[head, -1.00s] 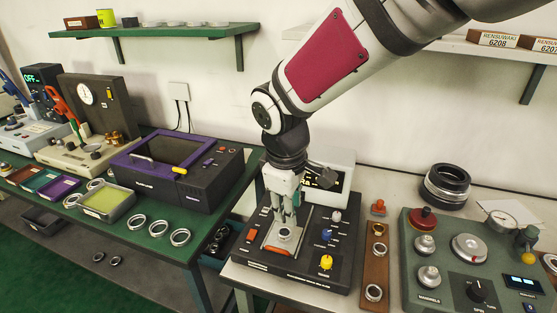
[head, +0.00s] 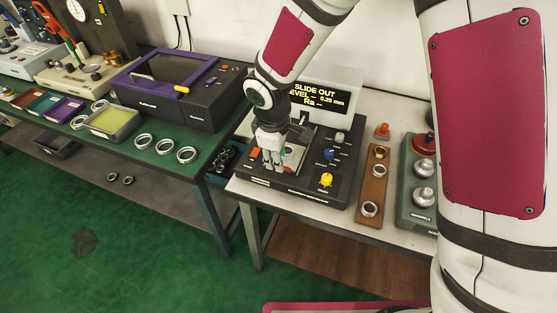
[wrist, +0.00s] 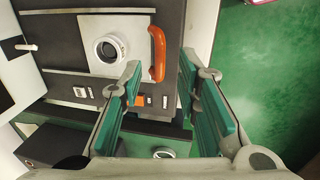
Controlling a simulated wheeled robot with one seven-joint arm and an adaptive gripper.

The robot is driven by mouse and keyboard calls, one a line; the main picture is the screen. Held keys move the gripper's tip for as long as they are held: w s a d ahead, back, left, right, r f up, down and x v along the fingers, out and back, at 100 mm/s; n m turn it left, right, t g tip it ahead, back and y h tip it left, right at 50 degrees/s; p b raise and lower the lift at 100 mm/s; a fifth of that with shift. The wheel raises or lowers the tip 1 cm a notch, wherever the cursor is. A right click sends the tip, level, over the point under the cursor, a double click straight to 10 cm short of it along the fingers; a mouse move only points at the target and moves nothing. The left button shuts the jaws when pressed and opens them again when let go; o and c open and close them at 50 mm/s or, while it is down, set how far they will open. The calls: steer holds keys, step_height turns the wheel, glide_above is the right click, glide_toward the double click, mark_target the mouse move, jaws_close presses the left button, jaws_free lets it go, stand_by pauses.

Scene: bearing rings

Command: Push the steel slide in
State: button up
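The steel slide (wrist: 103,62) is a pale plate in the dark tester (wrist: 65,55) in the wrist view, with a steel ring (wrist: 110,49) on it and an orange handle (wrist: 157,55) at its end. In the head view the slide (head: 293,154) is partly hidden behind my gripper (head: 271,164), which points down at the front of the tester. In the wrist view my gripper (wrist: 160,72) is open and empty, with the handle just beyond and between its fingertips. I cannot tell whether they touch it.
A blue knob (head: 329,154) and a yellow knob (head: 326,180) stand right of the slide. A wooden rack (head: 373,185) with rings stands farther right. A purple-framed machine (head: 178,88) is on the green bench at left. Open floor lies in front.

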mark_target(290, 148)
steer(key=shift+w+d+f, duration=0.1)
steer(key=shift+w+f, duration=0.05)
steer(key=shift+f, duration=0.55)
steer(key=shift+w+f, duration=0.1)
steer(key=shift+f, duration=0.6)
jaws_close()
steer(key=w+d+b, duration=0.1)
steer(key=w, duration=0.2)
steer(key=w+d+b, duration=0.1)
steer(key=w, duration=0.1)
steer(key=w+d+b, duration=0.1)
steer(key=w, duration=0.2)
steer(key=shift+w+f, duration=0.1)
steer(key=shift+w, duration=0.25)
steer(key=shift+w+d+r, duration=0.2)
steer(key=shift+w, duration=0.15)
jaws_free()
